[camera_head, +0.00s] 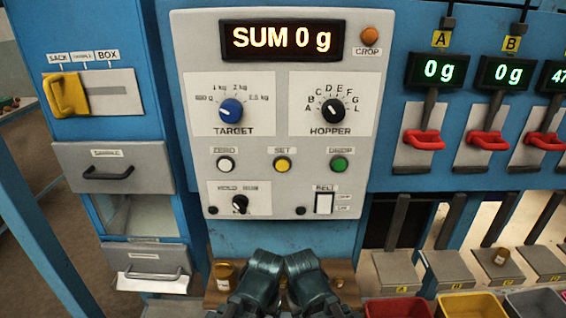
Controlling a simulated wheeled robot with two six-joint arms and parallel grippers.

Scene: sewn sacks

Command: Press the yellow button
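The yellow button (282,164) is a small round button in a dark ring on the white control panel (265,180), under the label SET. It sits between a white button (226,164) labelled ZERO and a green button (338,164) labelled DROP. Nothing covers it. Two dark teal parts of my arms show at the bottom middle, below the panel and apart from the button. No gripper fingers can be made out.
The panel also has a blue TARGET knob (232,111), a black HOPPER knob (332,108), a small selector (239,204) and a BELT rocker switch (324,203). Red levers (424,139) are at the right, a yellow handle (66,94) at the left. The display (282,39) reads SUM 0 g.

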